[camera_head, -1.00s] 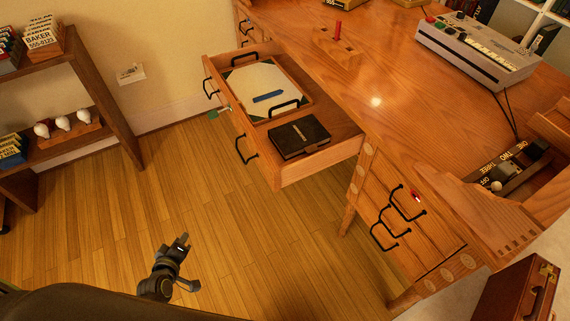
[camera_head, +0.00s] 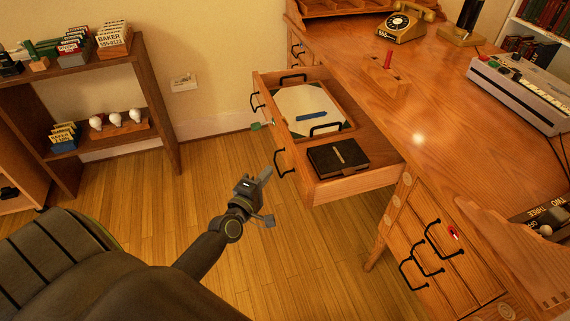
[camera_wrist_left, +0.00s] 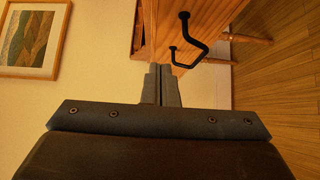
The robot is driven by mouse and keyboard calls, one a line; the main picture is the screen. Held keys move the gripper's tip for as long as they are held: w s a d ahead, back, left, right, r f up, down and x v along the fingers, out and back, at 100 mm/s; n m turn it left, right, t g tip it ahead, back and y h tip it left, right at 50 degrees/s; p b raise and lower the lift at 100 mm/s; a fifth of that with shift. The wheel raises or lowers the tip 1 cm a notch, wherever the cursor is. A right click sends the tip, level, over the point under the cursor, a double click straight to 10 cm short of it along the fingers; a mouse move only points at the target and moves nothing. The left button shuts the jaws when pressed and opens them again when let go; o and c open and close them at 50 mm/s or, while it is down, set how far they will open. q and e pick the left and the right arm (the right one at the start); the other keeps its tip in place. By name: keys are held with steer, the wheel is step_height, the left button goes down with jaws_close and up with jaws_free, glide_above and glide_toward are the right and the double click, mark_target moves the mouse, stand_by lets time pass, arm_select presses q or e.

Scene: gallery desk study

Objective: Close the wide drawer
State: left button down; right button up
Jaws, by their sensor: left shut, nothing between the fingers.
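The wide drawer (camera_head: 365,178) is pulled out from the wooden desk (camera_head: 440,110), its front with black handles facing left. Inside lie a tray with paper (camera_head: 300,98), a blue bar (camera_head: 311,115) and a black notebook (camera_head: 338,157). A key with a green tag (camera_head: 262,125) shows at the drawer front. My left gripper (camera_head: 262,177) is shut and empty, in front of the drawer near its nearer handle (camera_head: 285,163), apparently apart from it. In the left wrist view the shut fingers (camera_wrist_left: 161,68) point toward the drawer front and its black handle (camera_wrist_left: 190,45). My right gripper is out of view.
A shelf (camera_head: 150,100) with card boxes and bulbs is at the left wall. Closed small drawers (camera_head: 445,265) are at lower right. Open floor lies below the wide drawer.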

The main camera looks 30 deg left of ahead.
arm_select(q)
steer(key=w, duration=0.1)
steer(key=w+d, duration=0.1)
steer(key=w, duration=0.3)
steer(key=shift+d, duration=0.3)
steer(key=shift+w+d, duration=0.35)
steer(key=shift+w, duration=0.05)
